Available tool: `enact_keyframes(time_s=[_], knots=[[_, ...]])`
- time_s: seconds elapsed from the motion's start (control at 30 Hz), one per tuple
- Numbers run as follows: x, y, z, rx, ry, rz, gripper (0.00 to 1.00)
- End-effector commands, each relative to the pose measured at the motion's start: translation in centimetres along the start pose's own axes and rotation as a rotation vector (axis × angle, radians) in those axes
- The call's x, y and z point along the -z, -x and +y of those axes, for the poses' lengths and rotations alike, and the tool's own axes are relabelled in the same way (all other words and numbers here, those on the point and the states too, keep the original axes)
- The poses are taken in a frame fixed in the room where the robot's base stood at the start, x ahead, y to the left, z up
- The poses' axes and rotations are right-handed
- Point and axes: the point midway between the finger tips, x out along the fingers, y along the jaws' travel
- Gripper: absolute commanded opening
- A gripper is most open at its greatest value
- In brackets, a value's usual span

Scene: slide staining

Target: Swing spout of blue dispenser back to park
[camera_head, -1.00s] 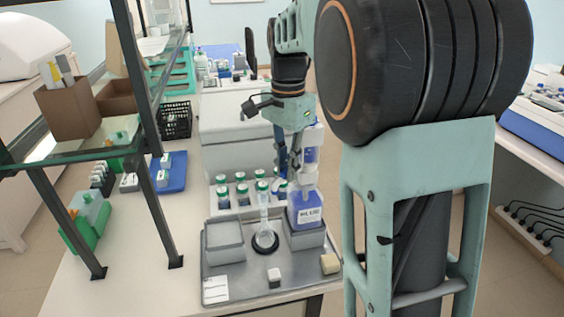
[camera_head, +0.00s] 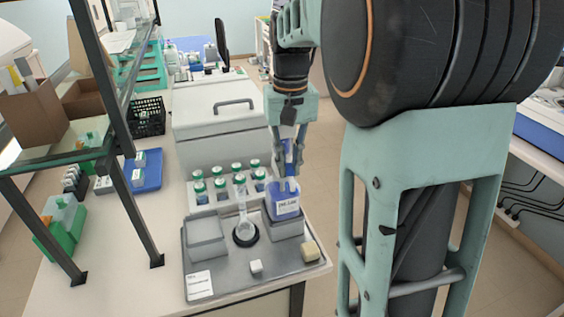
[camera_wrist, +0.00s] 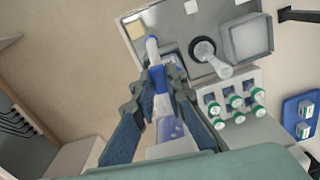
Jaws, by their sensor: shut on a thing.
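The blue dispenser (camera_head: 285,206) is a labelled bottle standing on a grey block at the right of the metal tray (camera_head: 215,284). My gripper (camera_head: 287,183) reaches down from above and is shut on its upper part. In the wrist view my gripper (camera_wrist: 159,86) has one finger on each side of the blue dispenser head. A blue piece with a pale tip, apparently the spout (camera_wrist: 152,46), points up in that view, away from the flask (camera_wrist: 218,66). The fingers hide most of the dispenser head. In the head view the spout cannot be made out.
The flask (camera_head: 242,211) stands left of the dispenser in a dark ring. Several green-capped bottles (camera_head: 237,168) stand in a rack behind. An empty grey bin (camera_head: 206,236), a white block (camera_head: 256,266) and a yellow block (camera_head: 310,250) are on the tray. Floor lies open to the right.

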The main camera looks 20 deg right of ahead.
Motion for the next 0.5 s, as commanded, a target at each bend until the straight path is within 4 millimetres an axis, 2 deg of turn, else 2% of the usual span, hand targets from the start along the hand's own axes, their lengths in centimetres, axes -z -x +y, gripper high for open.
enact_keyframes(time_s=[0.2, 0.5], knots=[[0.11, 0.1, 0.67, 0.0, 0.091, 0.003, 0.0], [0.17, 0.07, 0.93, 0.0, 0.137, 0.003, 0.0]])
